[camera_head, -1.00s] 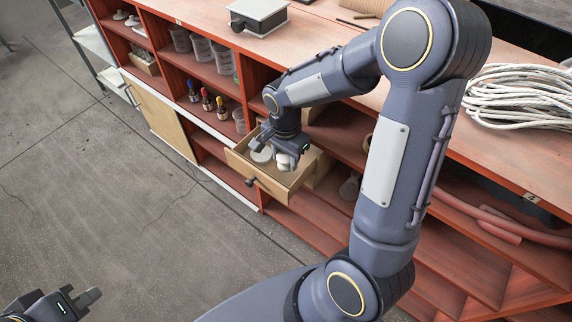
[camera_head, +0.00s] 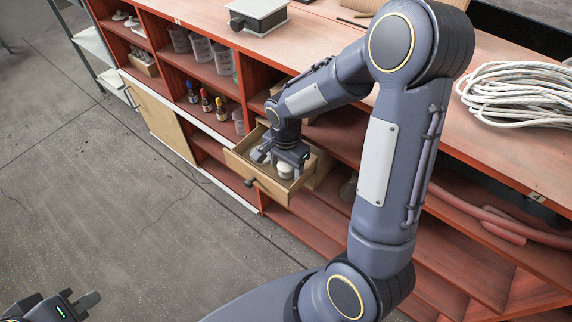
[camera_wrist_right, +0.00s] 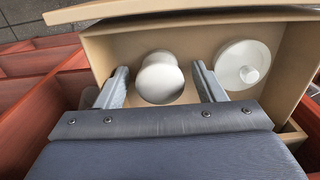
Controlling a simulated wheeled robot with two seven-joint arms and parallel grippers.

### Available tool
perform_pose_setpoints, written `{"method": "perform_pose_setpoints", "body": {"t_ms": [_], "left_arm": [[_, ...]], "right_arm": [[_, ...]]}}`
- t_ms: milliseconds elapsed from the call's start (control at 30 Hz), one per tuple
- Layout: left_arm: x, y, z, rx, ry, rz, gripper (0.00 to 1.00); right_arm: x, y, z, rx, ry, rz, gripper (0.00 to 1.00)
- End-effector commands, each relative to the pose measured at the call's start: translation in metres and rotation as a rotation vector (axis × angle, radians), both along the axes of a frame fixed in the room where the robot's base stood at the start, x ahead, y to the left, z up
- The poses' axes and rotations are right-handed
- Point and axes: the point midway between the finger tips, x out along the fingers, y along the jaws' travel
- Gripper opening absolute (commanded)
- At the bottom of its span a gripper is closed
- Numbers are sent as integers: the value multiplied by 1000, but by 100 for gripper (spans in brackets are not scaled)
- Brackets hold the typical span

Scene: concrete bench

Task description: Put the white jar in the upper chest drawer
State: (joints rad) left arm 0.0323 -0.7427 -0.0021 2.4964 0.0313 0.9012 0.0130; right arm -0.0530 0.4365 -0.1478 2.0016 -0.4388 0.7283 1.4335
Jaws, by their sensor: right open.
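The white jar (camera_wrist_right: 160,80) is inside the pulled-out wooden drawer (camera_wrist_right: 100,45), between the two fingers of my right gripper (camera_wrist_right: 162,88). A gap shows on each side of it, so the gripper is open around it. In the head view the right gripper (camera_head: 283,160) reaches down into the drawer (camera_head: 262,184), and the jar (camera_head: 286,171) shows at its fingers. A white round lidded thing (camera_wrist_right: 242,65) sits to the right of the jar in the wrist view. My left gripper (camera_head: 78,303) is at the bottom left, partly cut off, away from the chest.
The drawer stands out from a red shelf unit (camera_head: 215,75). Small dropper bottles (camera_head: 205,100) and clear beakers (camera_head: 200,48) stand on shelves to the left. A grey box (camera_head: 258,14) and a coil of white rope (camera_head: 515,95) lie on top. The floor in front is clear.

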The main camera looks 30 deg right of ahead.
Motion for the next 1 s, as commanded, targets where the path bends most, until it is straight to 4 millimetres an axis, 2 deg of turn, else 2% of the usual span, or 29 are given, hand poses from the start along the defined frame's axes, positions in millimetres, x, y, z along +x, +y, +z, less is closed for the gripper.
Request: {"method": "perform_pose_setpoints", "body": {"t_ms": [167, 600, 833, 933, 1000], "left_arm": [[0, 0, 6, 0, 0, 0, 0], [0, 0, 32, 0, 0, 0, 0], [0, 0, 37, 0, 0, 0, 0], [0, 0, 37, 0, 0, 0, 0], [0, 0, 37, 0, 0, 0, 0]], "right_arm": [[1, 0, 9, 0, -2, 0, 63], [1, 0, 98, 1, -5, 0, 63], [0, 0, 122, 2, -4, 2, 63], [-7, 0, 131, 21, -19, 32, 63], [-18, 0, 141, 49, -48, 89, 63]]}}
